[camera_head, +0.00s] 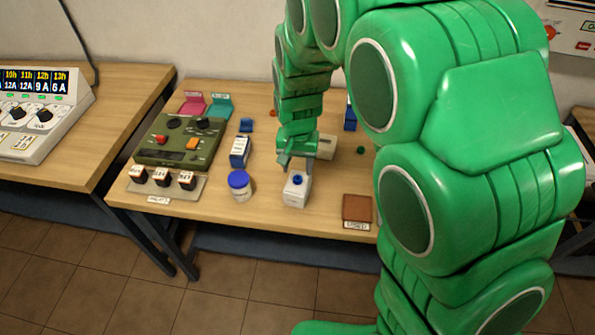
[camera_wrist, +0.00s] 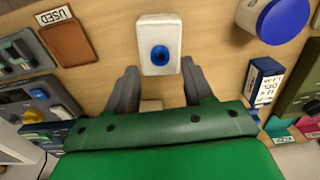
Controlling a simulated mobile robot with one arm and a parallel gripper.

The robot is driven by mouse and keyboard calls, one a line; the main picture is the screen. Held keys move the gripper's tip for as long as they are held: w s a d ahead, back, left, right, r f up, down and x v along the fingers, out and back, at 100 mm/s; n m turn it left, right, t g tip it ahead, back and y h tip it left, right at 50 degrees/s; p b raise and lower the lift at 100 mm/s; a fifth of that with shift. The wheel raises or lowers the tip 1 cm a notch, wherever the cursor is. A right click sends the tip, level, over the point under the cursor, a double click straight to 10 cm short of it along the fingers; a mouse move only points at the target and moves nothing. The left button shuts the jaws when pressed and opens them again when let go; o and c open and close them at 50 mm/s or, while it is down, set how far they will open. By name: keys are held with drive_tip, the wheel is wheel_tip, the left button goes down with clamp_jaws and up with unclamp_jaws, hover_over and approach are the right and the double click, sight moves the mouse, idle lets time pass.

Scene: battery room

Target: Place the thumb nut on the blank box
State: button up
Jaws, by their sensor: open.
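A small blue thumb nut (camera_head: 298,180) sits on top of a white box (camera_head: 295,193), which looks to be the blank box, near the table's front edge. My gripper (camera_head: 296,163) is just behind and above the box in the head view. In the wrist view my gripper (camera_wrist: 158,68) has its two fingers spread wide, with nothing held between them. The nut is in front of the fingers, apart from both.
A blue-lidded jar (camera_head: 240,186) and a blue-and-white labelled box (camera_head: 239,151) stand to the left. A brown pad (camera_head: 356,207) marked USED lies at the right. A beige block (camera_head: 326,147) is behind my gripper. A green device (camera_head: 180,140) fills the table's left side.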

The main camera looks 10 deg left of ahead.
wheel_tip(320, 180, up, 8)
drive_tip(key=shift+r, duration=0.15)
idle(0.3)
drive_tip(key=s+d+r, duration=0.3)
drive_tip(key=s+d, duration=0.3)
drive_tip(key=d, duration=0.1)
drive_tip(key=s+d+r, duration=0.3)
drive_tip(key=s+d, duration=0.3)
drive_tip(key=d, duration=0.2)
drive_tip(key=s+d+g, duration=0.1)
drive_tip(key=s+d, duration=0.3)
drive_tip(key=s, duration=0.4)
drive_tip(key=s+d+r, duration=0.1)
drive_tip(key=s+d, duration=0.3)
drive_tip(key=s, duration=0.4)
drive_tip(key=shift+s+r+g, duration=0.15)
drive_tip(key=shift+r+g, duration=0.1)
drive_tip(key=shift+g, duration=0.15)
